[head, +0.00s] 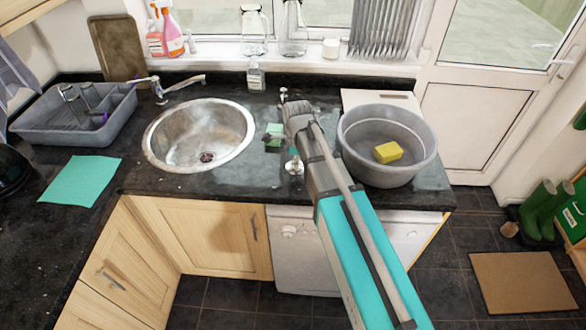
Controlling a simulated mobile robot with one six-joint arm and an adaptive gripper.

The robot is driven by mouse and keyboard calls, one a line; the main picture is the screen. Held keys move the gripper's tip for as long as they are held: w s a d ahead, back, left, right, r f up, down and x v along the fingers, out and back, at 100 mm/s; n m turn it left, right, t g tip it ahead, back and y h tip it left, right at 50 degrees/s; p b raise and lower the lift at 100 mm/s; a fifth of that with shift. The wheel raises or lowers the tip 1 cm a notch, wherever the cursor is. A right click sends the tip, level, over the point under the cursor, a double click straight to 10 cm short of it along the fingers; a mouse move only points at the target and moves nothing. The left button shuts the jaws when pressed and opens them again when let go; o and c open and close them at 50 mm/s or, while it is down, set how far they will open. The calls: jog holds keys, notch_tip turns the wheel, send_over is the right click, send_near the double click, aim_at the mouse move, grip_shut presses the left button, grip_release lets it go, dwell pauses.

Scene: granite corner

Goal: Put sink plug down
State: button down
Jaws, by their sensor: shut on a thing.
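My gripper (293,154) points down over the dark worktop (238,182), between the sink and the grey basin. It is shut on a small, pale, round thing, the sink plug (294,167), at or just above the worktop near its front edge. My wrist partly hides the grip, and I cannot tell whether the plug touches the surface. The round steel sink (185,130) is left of my gripper, with a dark drain (207,157) in its bottom.
A green cloth or sponge (275,130) lies close left of my gripper. The grey basin (362,162) with a yellow sponge (388,152) stands to the right. A soap bottle (255,76) and tap (182,84) stand behind. Bare worktop lies between sink and front edge.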

jog(key=shift+w+d+f+b, duration=0.15)
jog(key=shift+w+f+b, duration=0.3)
jog(key=shift+f+b, duration=1.5)
jog(key=shift+f, duration=0.05)
jog(key=shift+f, duration=0.2)
jog(key=c, duration=0.5)
grip_release()
jog(key=shift+r, duration=0.25)
notch_tip(320, 180, up, 12)
jog(key=p, duration=1.2)
